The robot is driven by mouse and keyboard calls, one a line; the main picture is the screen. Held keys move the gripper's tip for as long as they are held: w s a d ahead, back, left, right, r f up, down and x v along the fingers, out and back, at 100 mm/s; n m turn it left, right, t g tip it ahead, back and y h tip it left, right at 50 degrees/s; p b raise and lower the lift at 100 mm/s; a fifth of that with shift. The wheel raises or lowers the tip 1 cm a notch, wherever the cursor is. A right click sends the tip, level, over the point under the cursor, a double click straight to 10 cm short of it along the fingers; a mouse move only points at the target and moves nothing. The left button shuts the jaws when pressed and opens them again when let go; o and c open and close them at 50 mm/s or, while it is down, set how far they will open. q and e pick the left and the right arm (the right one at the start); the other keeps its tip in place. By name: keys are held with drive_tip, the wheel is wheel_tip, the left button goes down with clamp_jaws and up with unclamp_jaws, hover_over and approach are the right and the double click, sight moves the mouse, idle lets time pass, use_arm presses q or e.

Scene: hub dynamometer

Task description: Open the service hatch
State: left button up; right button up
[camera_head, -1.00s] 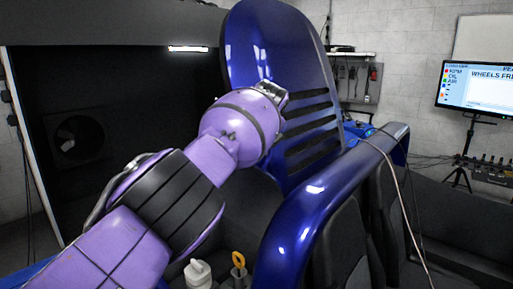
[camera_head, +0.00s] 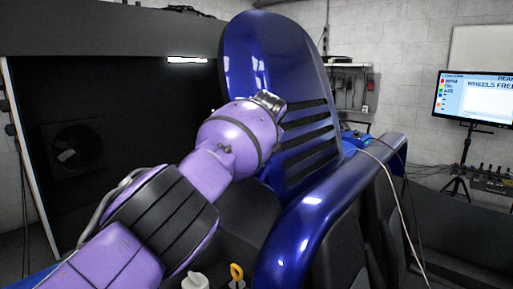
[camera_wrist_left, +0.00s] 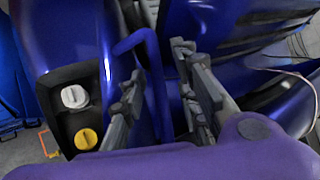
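A tall glossy blue panel with dark louvre slots (camera_head: 265,60) stands raised and tilted. I take it to be the service hatch. My left gripper (camera_head: 268,101) is at its left side in the head view, its fingers mostly hidden behind my purple wrist. In the left wrist view my left gripper (camera_wrist_left: 165,95) is open, its two grey fingers apart. A bent blue bar (camera_wrist_left: 150,62) runs between them, close to the left finger; I cannot tell if they touch. Louvre slots (camera_wrist_left: 268,18) show at upper right. My right gripper is not in view.
A white cap (camera_wrist_left: 74,96) and a yellow cap (camera_wrist_left: 86,139) sit in a dark recess left of the fingers. A blue curved rail (camera_head: 310,215) crosses the front. A monitor (camera_head: 478,97) stands at the right. A dark booth with a fan is behind my arm.

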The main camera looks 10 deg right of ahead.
use_arm(q)
drive_tip(key=v, duration=1.1)
drive_tip(key=shift+s+r, duration=0.2)
drive_tip(key=shift+s, duration=0.1)
drive_tip(key=shift+a, duration=0.1)
